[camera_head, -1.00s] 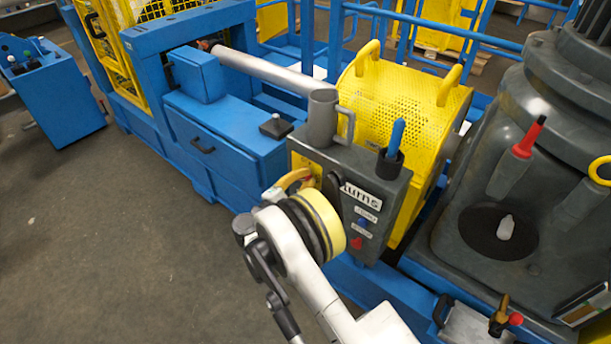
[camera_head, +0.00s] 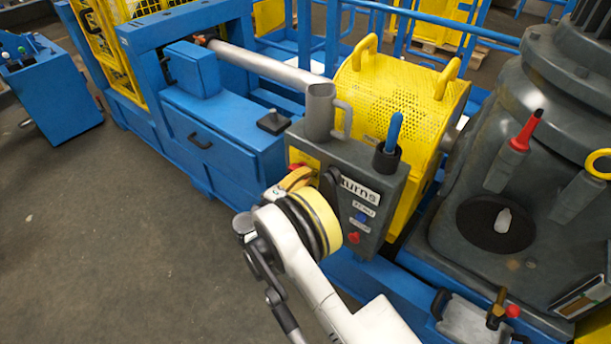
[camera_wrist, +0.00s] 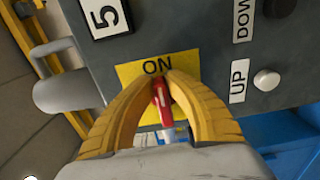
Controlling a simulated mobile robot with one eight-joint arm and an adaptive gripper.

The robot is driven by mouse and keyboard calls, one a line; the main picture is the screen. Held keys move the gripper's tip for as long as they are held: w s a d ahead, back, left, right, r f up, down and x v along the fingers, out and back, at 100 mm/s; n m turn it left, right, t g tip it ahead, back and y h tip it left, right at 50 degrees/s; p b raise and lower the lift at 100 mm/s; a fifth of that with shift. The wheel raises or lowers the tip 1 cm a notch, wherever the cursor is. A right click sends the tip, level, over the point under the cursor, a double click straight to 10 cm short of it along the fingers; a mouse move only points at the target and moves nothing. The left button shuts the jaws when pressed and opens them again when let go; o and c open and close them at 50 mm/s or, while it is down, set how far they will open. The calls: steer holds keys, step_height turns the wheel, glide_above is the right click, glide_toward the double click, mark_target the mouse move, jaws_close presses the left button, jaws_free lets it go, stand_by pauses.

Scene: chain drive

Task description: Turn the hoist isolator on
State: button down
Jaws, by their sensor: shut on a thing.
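The hoist isolator has a red handle (camera_wrist: 162,100) on a yellow plate (camera_wrist: 130,73) marked ON, set in the grey control box (camera_wrist: 215,55). My gripper (camera_wrist: 163,80) has its yellow fingers closed on the red handle. In the wrist view the handle points up toward the word ON; the rest of the plate is hidden by the fingers. In the head view my gripper (camera_head: 283,187) is at the box's left side, with the yellow plate (camera_head: 309,158) and a bit of red just beyond it. My wrist hides part of the box front.
The box (camera_head: 385,190) also bears a blue button (camera_head: 361,217), a red button (camera_head: 354,238) and a "turns" label (camera_head: 361,189). Open floor (camera_head: 110,240) lies left.

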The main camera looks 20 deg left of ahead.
stand_by(0.3)
steer(key=c, duration=1.4)
jaws_free()
steer(key=v, duration=1.2)
steer(key=shift+s, duration=0.1)
